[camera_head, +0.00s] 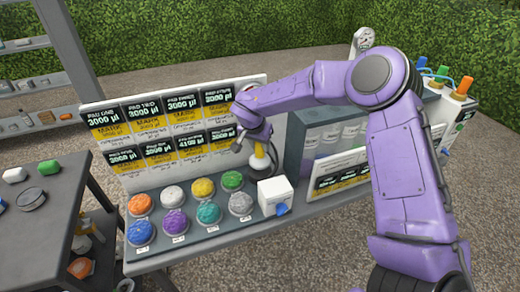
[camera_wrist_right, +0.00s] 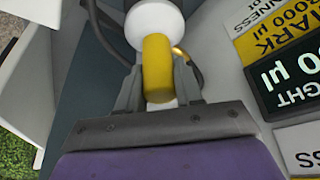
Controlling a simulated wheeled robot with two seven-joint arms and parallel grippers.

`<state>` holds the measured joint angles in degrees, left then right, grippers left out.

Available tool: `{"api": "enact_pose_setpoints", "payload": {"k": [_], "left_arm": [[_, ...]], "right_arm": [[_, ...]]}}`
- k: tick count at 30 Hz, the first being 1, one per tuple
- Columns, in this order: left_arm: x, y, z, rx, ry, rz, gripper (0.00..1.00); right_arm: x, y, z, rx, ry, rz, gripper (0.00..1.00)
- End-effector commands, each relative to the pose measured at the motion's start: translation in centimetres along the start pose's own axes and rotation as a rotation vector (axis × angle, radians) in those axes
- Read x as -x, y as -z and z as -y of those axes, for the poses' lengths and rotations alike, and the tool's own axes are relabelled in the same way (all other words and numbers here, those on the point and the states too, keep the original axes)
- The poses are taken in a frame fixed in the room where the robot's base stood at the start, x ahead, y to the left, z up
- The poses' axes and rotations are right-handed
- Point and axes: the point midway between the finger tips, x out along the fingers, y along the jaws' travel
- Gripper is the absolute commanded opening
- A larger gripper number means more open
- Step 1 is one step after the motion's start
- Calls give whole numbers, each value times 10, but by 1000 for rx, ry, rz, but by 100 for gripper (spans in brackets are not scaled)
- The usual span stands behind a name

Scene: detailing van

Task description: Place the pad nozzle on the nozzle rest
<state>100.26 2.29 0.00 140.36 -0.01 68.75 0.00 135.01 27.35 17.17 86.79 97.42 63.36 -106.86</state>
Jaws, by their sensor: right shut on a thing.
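The pad nozzle (camera_head: 260,150) is a yellow and white piece in front of the label board, above the bench's back right part. My right gripper (camera_head: 256,138) points down at it. In the right wrist view the fingers (camera_wrist_right: 158,92) are shut around the yellow body of the nozzle (camera_wrist_right: 157,65), with its white round part beyond the fingertips. A dark hose curves beside it. I cannot tell for sure which thing is the nozzle rest; a white box (camera_head: 274,195) stands just below and in front of the nozzle. My left gripper is out of view.
Several coloured pads, such as the orange one (camera_head: 141,204), stand in two rows on the bench (camera_head: 215,238). The label board (camera_head: 165,132) rises behind. A grey cabinet (camera_head: 300,150) stands to the right, a dark side table (camera_head: 70,190) to the left.

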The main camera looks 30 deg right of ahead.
Motion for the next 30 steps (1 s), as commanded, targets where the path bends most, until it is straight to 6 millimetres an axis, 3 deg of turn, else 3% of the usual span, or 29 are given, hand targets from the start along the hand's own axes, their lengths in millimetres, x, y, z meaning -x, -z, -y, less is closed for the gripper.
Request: {"api": "enact_pose_setpoints", "payload": {"k": [7, 17, 18, 20, 30], "left_arm": [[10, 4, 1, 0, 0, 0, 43], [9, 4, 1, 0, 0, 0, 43], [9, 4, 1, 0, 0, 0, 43], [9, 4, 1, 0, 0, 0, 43], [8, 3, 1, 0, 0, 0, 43]], "right_arm": [[-34, -7, 1, 0, -1, -1, 0], [-40, -9, 1, -2, 0, 0, 0], [-40, -9, 1, -2, 0, 0, 48], [-39, -9, 1, -2, 0, 0, 63], [-34, -8, 1, -2, 2, -1, 63]]}}
